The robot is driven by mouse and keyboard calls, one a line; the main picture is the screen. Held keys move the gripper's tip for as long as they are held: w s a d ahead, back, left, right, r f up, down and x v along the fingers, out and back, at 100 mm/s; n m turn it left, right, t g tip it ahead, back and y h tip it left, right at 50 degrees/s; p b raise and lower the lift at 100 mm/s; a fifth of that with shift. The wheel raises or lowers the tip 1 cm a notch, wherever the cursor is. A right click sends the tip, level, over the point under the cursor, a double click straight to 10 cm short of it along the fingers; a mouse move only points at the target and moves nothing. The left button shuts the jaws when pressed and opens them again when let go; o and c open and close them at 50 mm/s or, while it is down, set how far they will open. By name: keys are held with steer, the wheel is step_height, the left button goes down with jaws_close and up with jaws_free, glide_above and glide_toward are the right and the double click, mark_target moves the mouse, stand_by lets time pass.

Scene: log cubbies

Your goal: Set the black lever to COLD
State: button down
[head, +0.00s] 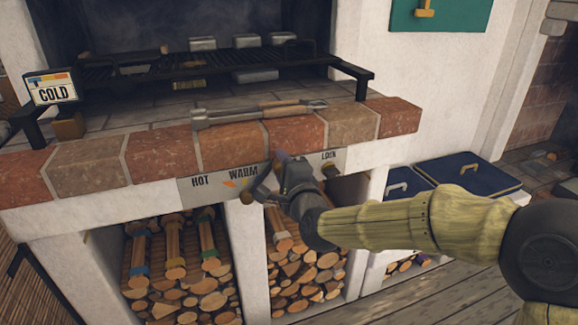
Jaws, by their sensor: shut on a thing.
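A grey metal label plate (205,184) runs along the front of the hearth, under the brick edge. HOT is at its left and WARM is further right. A part at the right reads like LOCK, and the stretch between is hidden behind my gripper. My gripper (268,182) is in front of the plate just right of WARM. It is shut on the black lever (256,192), whose dark end shows at the gripper's left side. Most of the lever is hidden.
Brick ledge (235,145) runs just above my gripper, with long tools (260,111) lying on it. A black grill rack (190,62) stands behind. Cubbies below hold logs (180,285), split by a white post (250,260). Blue lidded boxes (470,170) stand at right.

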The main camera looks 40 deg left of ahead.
steer(key=shift+w+d+f+m, duration=0.1)
steer(key=shift+w+d+m, duration=0.05)
steer(key=shift+w+m, duration=0.15)
steer(key=c, duration=1)
jaws_free()
steer(key=shift+o, duration=0.2)
steer(key=shift+s, duration=0.1)
steer(key=shift+s+d, duration=0.1)
steer(key=shift+d, duration=0.35)
steer(key=p+v, duration=0.3)
steer(key=v, duration=1.3)
steer(key=shift+s, duration=0.3)
steer(key=shift+f, duration=0.1)
